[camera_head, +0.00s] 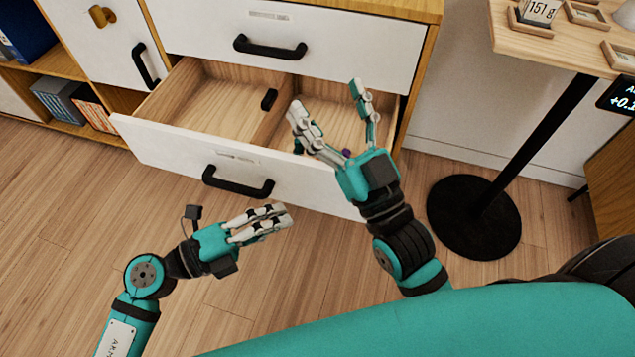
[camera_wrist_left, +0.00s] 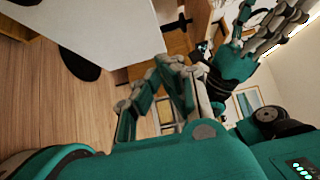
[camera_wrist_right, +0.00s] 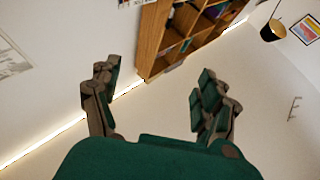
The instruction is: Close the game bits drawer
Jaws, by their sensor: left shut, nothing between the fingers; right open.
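The open drawer (camera_head: 165,137) has a white front with a black handle (camera_head: 238,183) and a light wood inside split by a divider. It is pulled well out of the white cabinet. A small black item (camera_head: 269,99) is inside by the divider. My left gripper (camera_head: 284,214) is shut and empty, low in front of the drawer front and right of the handle; I cannot tell if it touches. It also shows in the left wrist view (camera_wrist_left: 150,88). My right gripper (camera_head: 325,92) is open above the drawer's right part, hiding some of it. Its spread fingers show in the right wrist view (camera_wrist_right: 158,80).
A shut drawer with a black handle (camera_head: 270,47) is above. A cabinet door (camera_head: 105,45) and a shelf with binders (camera_head: 58,102) are at left. A small table on a round black base (camera_head: 473,218) stands at right. The wood floor in front is clear.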

